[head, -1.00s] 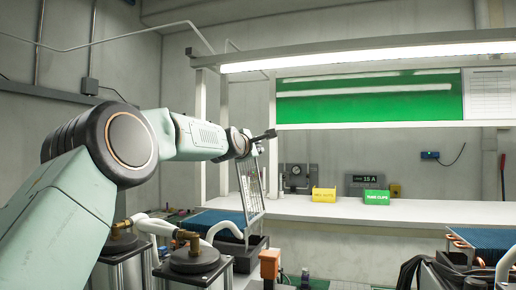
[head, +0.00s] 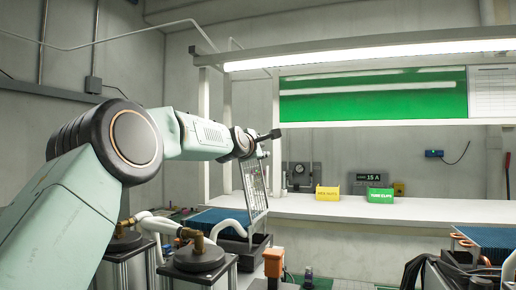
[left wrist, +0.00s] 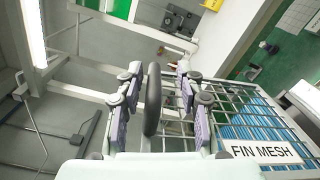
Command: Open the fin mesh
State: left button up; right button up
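The fin mesh (head: 254,190) is a pale wire panel, standing steeply tilted up from the blue-finned unit (head: 215,219) in the head view. In the left wrist view, the mesh (left wrist: 232,103) crosses the right side with its "FIN MESH" label (left wrist: 261,152), and blue fins show behind it. My left gripper (left wrist: 158,100) has its fingers spread apart at the mesh's upper end, with a dark rounded bar between them. I cannot tell whether the fingers touch the mesh. In the head view, the left gripper (head: 262,140) is just above the mesh's top. My right gripper is not in view.
A white bench (head: 420,210) runs behind, carrying a yellow bin (head: 327,193) and a green bin (head: 380,196). Pale hoses and dark round-topped fittings (head: 199,257) stand in front of the finned unit. Another blue-finned unit (head: 478,238) stands at the right.

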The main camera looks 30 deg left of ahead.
pick_arm(q)
jog(key=shift+s+r, duration=0.15)
jog(key=shift+s, duration=0.45)
jog(key=v, duration=1)
jog(key=shift+s+d+f, duration=0.2)
jog(key=shift+s+d, duration=0.05)
jog(key=shift+s, duration=0.15)
jog(key=shift+a, duration=0.1)
jog(key=shift+f, duration=0.1)
